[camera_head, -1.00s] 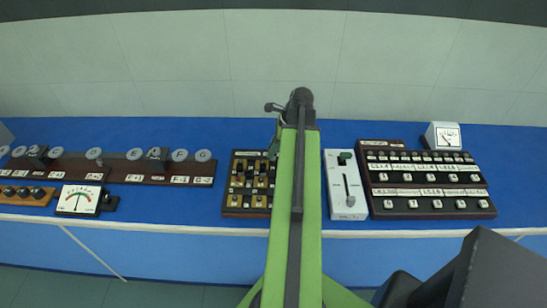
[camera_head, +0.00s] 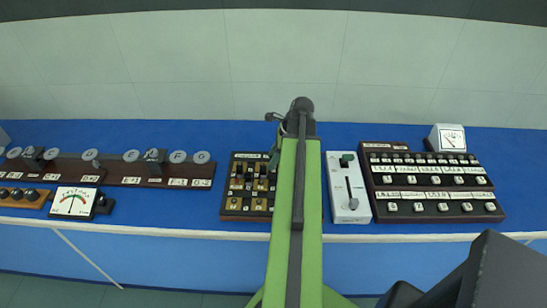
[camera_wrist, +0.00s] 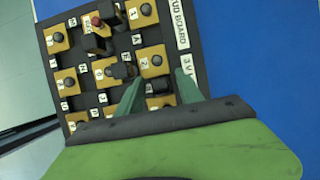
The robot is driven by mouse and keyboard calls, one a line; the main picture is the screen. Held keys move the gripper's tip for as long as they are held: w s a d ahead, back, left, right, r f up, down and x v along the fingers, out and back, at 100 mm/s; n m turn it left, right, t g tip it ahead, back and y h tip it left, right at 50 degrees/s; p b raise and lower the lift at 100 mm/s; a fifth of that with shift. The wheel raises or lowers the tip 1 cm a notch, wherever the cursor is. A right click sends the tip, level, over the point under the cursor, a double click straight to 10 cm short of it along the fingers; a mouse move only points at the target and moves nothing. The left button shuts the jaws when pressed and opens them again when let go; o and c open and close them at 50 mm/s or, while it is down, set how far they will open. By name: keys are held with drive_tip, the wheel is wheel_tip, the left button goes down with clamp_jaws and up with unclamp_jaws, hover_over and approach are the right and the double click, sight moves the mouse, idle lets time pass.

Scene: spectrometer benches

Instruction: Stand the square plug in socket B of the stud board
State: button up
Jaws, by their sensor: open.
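The stud board (camera_head: 232,202) stands on the blue bench, left of my arm. It also shows in the wrist view (camera_wrist: 84,85), a dark board with brass squares, round dark studs and white labels. Several dark blocks stand on it; one upright block (camera_wrist: 122,70) is near the left finger, and another piece (camera_wrist: 97,20) has a red tip. I cannot tell which is the square plug, and socket B's label is not readable. My gripper (camera_wrist: 158,78) is open over the labelled edge of the board, with a brass square (camera_wrist: 153,60) showing between its green fingers and nothing held.
A white switch box (camera_head: 346,200) stands right of my arm, then a dark button panel (camera_head: 430,218) and a white meter (camera_head: 447,138). On the left are a long brown rail (camera_head: 145,172) and a dial meter (camera_head: 72,202). Bare blue bench lies behind them.

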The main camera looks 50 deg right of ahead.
drive_tip(key=shift+r, duration=0.15)
drive_tip(key=shift+r+p, duration=0.25)
drive_tip(key=shift+p, duration=0.1)
drive_tip(key=p+v, duration=1)
drive_tip(key=v, duration=0.1)
drive_tip(key=shift+r+p, duration=0.25)
drive_tip(key=shift+p, duration=0.05)
drive_tip(key=shift+s, duration=0.15)
